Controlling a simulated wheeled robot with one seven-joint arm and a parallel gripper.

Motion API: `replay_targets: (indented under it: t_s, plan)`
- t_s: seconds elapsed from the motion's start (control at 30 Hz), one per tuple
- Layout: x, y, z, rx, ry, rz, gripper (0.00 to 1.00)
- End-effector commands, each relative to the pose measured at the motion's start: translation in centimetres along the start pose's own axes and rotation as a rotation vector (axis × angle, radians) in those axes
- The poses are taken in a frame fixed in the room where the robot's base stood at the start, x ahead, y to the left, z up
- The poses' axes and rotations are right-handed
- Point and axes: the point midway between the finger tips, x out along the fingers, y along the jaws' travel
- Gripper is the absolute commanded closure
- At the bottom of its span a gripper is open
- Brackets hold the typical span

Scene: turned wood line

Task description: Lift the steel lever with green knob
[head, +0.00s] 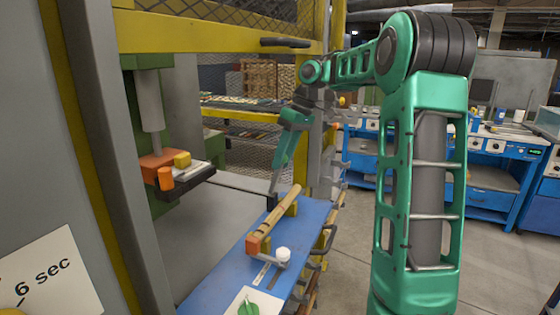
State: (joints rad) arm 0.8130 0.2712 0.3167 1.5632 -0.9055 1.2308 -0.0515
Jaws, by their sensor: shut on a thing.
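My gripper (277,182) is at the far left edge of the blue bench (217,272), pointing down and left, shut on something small. It seems to be the steel lever. The fingers hide its knob, and I cannot make out the lever's shape or whether it is raised. A light turned wood piece (278,213) lies beside the gripper, to its right and nearer.
A press head (160,165) with orange and yellow parts hangs at the left. A yellow frame (205,34) crosses above. Grey floor is open at the right.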

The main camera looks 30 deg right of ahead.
Motion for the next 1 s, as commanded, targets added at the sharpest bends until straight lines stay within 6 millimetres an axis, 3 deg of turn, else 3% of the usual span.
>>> replay_targets:
  t_s: [0.33, 0.37, 0.4, 0.77, 1.0]
  plan:
    - [-0.1, -0.5, -0.4, -0.017, 0.003, 0.0, 1.0]
    - [-0.1, -0.5, -0.4, -0.017, 0.003, 0.0, 0.63]
    - [-0.1, -0.5, -0.3, -0.016, 0.003, 0.0, 0.56]
    - [-0.3, -0.1, -0.2, -0.006, 0.001, 0.0, 0.56]
    - [-2.8, -0.1, -0.3, -0.009, 0.003, 0.002, 0.56]
